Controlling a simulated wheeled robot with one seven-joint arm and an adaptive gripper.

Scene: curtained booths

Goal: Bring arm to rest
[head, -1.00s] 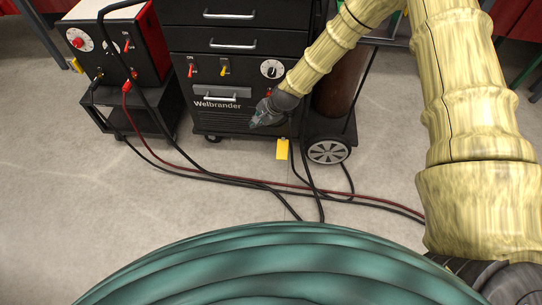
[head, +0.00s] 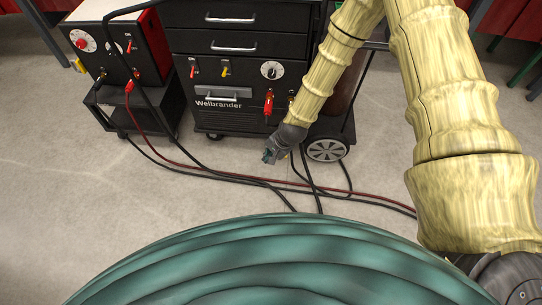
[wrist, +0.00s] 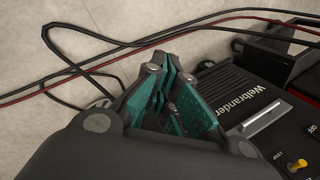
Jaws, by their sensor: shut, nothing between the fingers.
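My gripper (head: 268,157) hangs from my yellowish arm in the head view, low in front of the black Welbrander welding machine (head: 236,118) and above the floor. Its fingers are shut and empty. In the wrist view the green-padded fingers of my gripper (wrist: 172,75) are together with nothing held. The Welbrander front lies to their right in that view, and cables and floor are beyond them. I cannot tell the exact gap between my gripper and the machine.
A red and black power unit (head: 122,52) stands on a low black cart (head: 112,100) at left. Black and red cables (head: 225,177) run across the concrete floor. A grey wheel (head: 326,149) is right of my gripper. Floor at left (head: 60,200) is clear.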

